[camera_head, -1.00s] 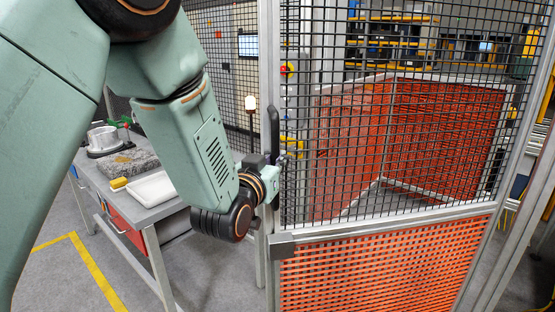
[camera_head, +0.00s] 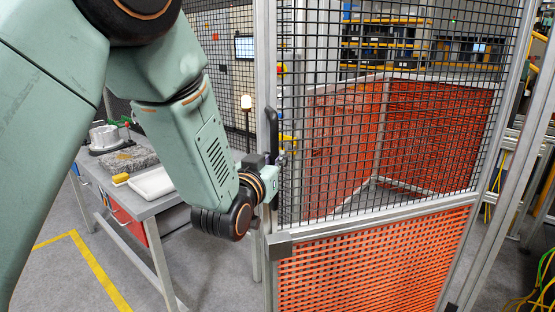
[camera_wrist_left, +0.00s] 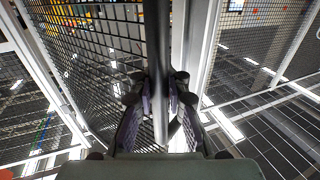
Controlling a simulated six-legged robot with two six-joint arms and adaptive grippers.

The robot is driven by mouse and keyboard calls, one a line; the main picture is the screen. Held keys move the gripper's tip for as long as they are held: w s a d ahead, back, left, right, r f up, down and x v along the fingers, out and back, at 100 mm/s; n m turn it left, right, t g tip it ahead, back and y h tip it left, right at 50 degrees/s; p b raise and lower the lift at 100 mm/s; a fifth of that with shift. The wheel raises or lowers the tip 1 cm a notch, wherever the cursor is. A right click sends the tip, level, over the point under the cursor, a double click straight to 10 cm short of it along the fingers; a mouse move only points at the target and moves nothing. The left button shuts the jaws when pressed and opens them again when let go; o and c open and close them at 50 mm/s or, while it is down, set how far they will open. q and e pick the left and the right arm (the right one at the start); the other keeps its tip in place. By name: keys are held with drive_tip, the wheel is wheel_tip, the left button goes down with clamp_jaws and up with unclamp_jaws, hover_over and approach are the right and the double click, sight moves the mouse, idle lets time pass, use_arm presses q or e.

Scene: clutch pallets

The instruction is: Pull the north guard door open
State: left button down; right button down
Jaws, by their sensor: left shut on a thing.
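The guard door (camera_head: 370,229) is a grey metal frame with black mesh above and an orange perforated panel below. A dark upright handle (camera_head: 272,130) is on its left stile. My left gripper (camera_head: 276,172) is at this handle, its fingers partly hidden by my wrist. In the left wrist view, the two dark fingers (camera_wrist_left: 159,105) are shut on the upright handle bar (camera_wrist_left: 157,60), one on each side. The door stands at an angle to me. Whether it is labelled north does not show. My right gripper is not in view.
A grey workbench (camera_head: 155,208) stands left of the door, with a metal housing (camera_head: 103,138) and a white tray (camera_head: 152,184). Orange panels (camera_head: 430,135) stand behind the mesh. Yellow cables (camera_head: 540,290) lie at the lower right. Grey floor is open at the lower left.

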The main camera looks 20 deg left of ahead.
use_arm(q)
drive_tip(key=shift+w+a+f, duration=0.1)
drive_tip(key=shift+w+a, duration=0.05)
drive_tip(key=shift+a, duration=0.1)
drive_tip(key=c, duration=1.8)
unclamp_jaws()
drive_tip(key=o, duration=0.5)
drive_tip(key=shift+s+a, duration=0.2)
drive_tip(key=shift+s, duration=0.1)
drive_tip(key=shift+w+d, duration=0.2)
drive_tip(key=shift+d, duration=0.05)
drive_tip(key=s, duration=0.7)
drive_tip(key=shift+s, duration=0.2)
drive_tip(key=shift+s+a, duration=0.1)
drive_tip(key=shift+a, duration=0.05)
drive_tip(key=shift+c, duration=0.2)
